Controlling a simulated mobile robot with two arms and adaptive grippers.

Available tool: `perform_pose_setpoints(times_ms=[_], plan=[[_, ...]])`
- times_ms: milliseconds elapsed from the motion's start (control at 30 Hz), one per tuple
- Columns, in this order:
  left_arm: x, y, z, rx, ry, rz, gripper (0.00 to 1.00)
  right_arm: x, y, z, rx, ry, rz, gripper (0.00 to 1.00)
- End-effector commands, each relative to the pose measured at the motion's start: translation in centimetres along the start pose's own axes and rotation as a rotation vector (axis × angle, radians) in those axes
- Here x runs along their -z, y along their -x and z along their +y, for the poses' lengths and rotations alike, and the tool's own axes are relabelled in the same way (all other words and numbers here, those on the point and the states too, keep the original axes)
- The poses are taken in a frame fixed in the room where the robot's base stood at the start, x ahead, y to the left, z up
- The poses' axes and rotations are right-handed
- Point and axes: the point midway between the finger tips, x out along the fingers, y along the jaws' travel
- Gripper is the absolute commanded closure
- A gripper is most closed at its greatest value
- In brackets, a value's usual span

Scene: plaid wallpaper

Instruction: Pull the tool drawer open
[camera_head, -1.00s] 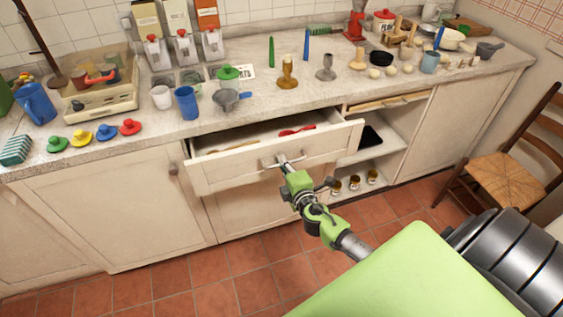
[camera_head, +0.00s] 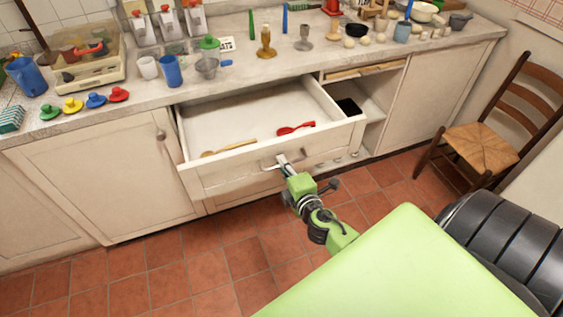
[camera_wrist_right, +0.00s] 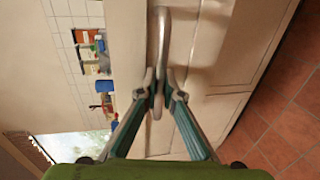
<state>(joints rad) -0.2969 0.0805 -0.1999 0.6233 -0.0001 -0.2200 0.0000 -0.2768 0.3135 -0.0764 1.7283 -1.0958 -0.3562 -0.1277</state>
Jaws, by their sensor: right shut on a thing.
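The tool drawer (camera_head: 232,179) is a cream drawer under the counter, pulled well out in the head view. A wooden utensil (camera_head: 229,147) and a red spoon (camera_head: 295,128) lie inside it near the front. My right gripper (camera_head: 284,163) is at the drawer's metal handle. In the right wrist view its two fingers (camera_wrist_right: 159,96) are closed around the handle bar (camera_wrist_right: 162,28). My left gripper is not in view.
The counter (camera_head: 235,95) above bears cups, coloured lids and wooden pieces. Right of the drawer is an open shelf (camera_head: 371,100). A wooden chair (camera_head: 490,140) stands at the right. The tiled floor (camera_head: 200,265) below the drawer is clear.

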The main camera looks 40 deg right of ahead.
Motion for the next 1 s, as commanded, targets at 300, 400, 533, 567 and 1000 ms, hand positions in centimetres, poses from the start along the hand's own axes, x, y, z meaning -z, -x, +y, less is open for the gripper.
perform_pose_setpoints(times_ms=[300,400,533,567,1000], plan=[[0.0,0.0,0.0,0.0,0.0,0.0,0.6,0.0,0.1,0.0,-0.001,0.001,-0.001,1.0],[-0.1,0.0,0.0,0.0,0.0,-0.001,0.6,0.0,0.1,0.0,-0.001,0.0,-0.001,0.85],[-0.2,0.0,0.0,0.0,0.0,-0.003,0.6,0.0,0.1,0.0,-0.001,0.0,-0.001,0.76],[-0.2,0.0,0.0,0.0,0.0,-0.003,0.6,0.0,0.1,0.0,-0.001,0.0,-0.001,0.76],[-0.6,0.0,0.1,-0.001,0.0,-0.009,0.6,0.0,2.3,-0.1,0.002,-0.002,0.0,0.76]])
